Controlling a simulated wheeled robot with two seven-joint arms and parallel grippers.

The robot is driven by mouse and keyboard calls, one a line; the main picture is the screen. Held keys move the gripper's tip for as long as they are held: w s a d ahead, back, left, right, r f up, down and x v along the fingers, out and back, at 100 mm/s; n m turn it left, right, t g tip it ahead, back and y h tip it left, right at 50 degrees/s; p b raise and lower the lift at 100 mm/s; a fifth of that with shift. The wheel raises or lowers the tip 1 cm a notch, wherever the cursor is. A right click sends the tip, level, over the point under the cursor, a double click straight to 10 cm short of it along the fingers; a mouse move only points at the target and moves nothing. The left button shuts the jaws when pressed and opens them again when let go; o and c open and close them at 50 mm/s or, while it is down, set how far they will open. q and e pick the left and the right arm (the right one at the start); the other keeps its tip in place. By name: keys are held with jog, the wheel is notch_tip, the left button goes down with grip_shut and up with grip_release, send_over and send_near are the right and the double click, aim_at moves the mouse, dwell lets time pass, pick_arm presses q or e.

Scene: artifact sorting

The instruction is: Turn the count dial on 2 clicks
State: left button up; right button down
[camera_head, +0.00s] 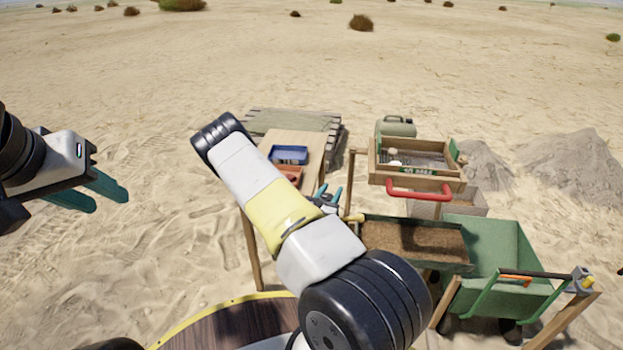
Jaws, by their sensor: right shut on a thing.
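My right gripper (331,192) is small in view beyond my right forearm, beside the wooden post at the left of the sieve stand. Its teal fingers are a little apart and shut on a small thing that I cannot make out. I cannot clearly pick out the count dial. A small yellow knob-like part (355,217) shows just right of this gripper. My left gripper (98,193) is open and empty over the sand at the left.
A wooden table (284,139) holds a blue tray (289,154) and an orange tray (290,172). The sieve has a red handle (419,194). A soil-filled tray (413,240) and a green wheelbarrow (504,240) stand at the right. Open sand lies at the left.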

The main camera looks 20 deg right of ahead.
jog(key=shift+m+g+h, duration=0.3)
jog(key=shift+g, duration=0.1)
jog(key=shift+s+m+g, duration=0.75)
jog(key=shift+m+g, duration=2.1)
jog(key=shift+g, duration=1.25)
jog(key=shift+s+m+g, duration=0.75)
jog(key=shift+m+g, duration=2.15)
jog(key=shift+g, duration=1.2)
jog(key=shift+s+m+g, duration=0.75)
jog(key=shift+m+g, duration=2.1)
jog(key=shift+g, duration=1.25)
jog(key=c, duration=0.9)
grip_release()
